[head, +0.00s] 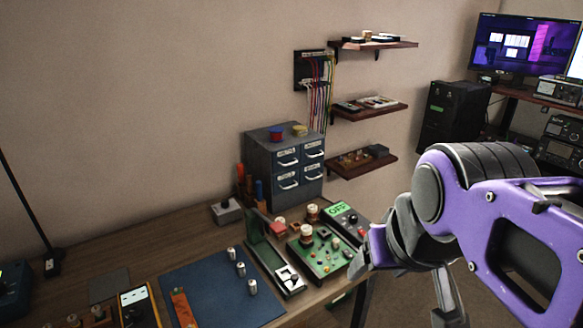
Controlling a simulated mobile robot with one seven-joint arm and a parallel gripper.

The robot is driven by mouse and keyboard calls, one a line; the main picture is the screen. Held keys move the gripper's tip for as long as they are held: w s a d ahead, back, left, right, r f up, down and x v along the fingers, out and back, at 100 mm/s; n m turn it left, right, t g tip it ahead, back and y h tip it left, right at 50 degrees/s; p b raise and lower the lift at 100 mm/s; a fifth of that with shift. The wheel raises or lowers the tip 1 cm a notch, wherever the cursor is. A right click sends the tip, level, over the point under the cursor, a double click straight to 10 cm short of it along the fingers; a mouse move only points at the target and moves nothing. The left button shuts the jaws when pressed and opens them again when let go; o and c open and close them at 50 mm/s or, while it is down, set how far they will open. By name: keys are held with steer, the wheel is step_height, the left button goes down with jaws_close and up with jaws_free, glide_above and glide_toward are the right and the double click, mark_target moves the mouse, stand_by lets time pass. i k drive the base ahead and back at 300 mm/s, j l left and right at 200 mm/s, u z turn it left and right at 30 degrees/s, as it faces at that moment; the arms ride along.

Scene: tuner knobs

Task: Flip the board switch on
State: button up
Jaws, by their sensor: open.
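A green circuit board (321,258) with knobs and small parts lies on the workbench, left of my gripper. A dark box with a lit green display reading OFF (341,209) sits just behind it and carries small red and dark controls. I cannot make out which small part is the board switch. My purple and grey gripper (405,290) is at the right, in front of the bench's right end. Its fingers are spread, with nothing seen between them. It appears apart from the board and may hide a little of the board's right edge.
A blue mat (215,296) with several metal cylinders lies left of the board, with a green and grey fixture (287,279) between them. A drawer cabinet (267,163) stands behind. Wall shelves (368,107) hang above. Bare wood (130,262) shows at the back left.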

mark_target(346, 253)
steer(key=z, duration=0.2)
steer(key=k+l+u, duration=0.2)
steer(key=i+l, duration=1)
steer(key=z, duration=0.2)
steer(key=l+u, duration=0.15)
steer(key=i+j, duration=0.05)
